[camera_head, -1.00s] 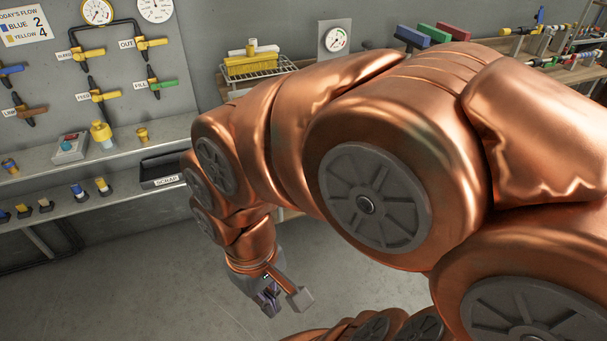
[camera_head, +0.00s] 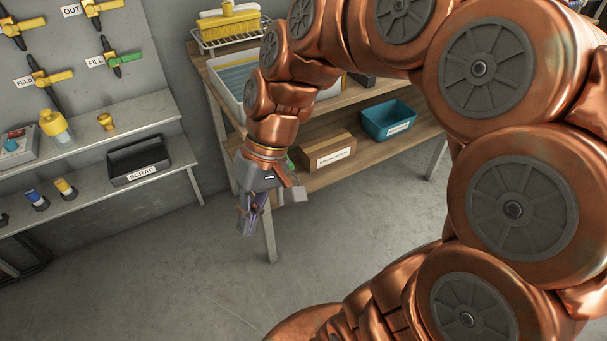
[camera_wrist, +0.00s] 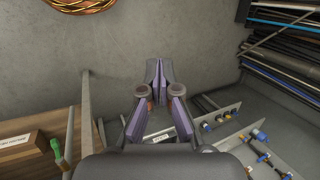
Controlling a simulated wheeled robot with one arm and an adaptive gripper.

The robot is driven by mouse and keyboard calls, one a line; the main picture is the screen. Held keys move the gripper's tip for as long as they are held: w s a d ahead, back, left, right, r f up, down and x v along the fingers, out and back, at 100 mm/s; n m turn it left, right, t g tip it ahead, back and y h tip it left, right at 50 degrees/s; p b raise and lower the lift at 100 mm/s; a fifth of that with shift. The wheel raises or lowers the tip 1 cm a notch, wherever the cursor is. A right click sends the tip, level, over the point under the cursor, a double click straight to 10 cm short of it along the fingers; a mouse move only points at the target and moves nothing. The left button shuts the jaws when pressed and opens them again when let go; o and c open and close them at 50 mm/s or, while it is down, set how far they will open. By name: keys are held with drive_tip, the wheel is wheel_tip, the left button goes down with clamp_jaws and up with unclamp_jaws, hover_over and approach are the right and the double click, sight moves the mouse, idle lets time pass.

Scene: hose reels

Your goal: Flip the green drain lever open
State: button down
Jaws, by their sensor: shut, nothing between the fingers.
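My gripper (camera_head: 249,222) is shut and empty, pointing down over the floor in front of the wooden bench. Its closed fingers also show in the wrist view (camera_wrist: 158,75). A small green part (camera_head: 290,163) shows just behind my gripper, mostly hidden by it. A green upright handle (camera_wrist: 57,148) stands at lower left in the wrist view, apart from the fingers; I cannot tell whether it is the drain lever. Another green lever (camera_head: 124,59), by a FILL label, is on the wall panel. No DRAIN label can be read.
The wooden bench (camera_head: 345,172) carries a white tub (camera_head: 237,88), a cardboard box (camera_head: 328,152) and a teal bin (camera_head: 388,121). A black SCRAP tray (camera_head: 137,160) sits on the metal shelf at left. The floor (camera_head: 190,270) in front is clear.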

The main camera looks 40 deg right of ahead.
drive_tip(key=w+d+f+m+t+y+b, duration=0.1)
drive_tip(key=w+d+f+t+y+b, duration=0.25)
drive_tip(key=w+d+b, duration=0.35)
drive_tip(key=w+d+f+m+t+y+b, duration=0.25)
drive_tip(key=w+d+f+b, duration=0.2)
drive_tip(key=w, duration=0.45)
drive_tip(key=w+d+f+m+t+h+b, duration=0.15)
drive_tip(key=d+f+t+b, duration=0.35)
drive_tip(key=d, duration=0.9)
drive_tip(key=d+f+m+t+y+b, duration=0.1)
drive_tip(key=d+f+m+t+b, duration=0.25)
drive_tip(key=d+f, duration=0.75)
drive_tip(key=r+b+x, duration=0.1)
drive_tip(key=b+x, duration=0.3)
drive_tip(key=x, duration=0.6)
drive_tip(key=shift+w+a+r+g, duration=0.2)
drive_tip(key=shift+a+g, duration=0.15)
drive_tip(key=shift+a, duration=0.15)
drive_tip(key=shift+h, duration=0.25)
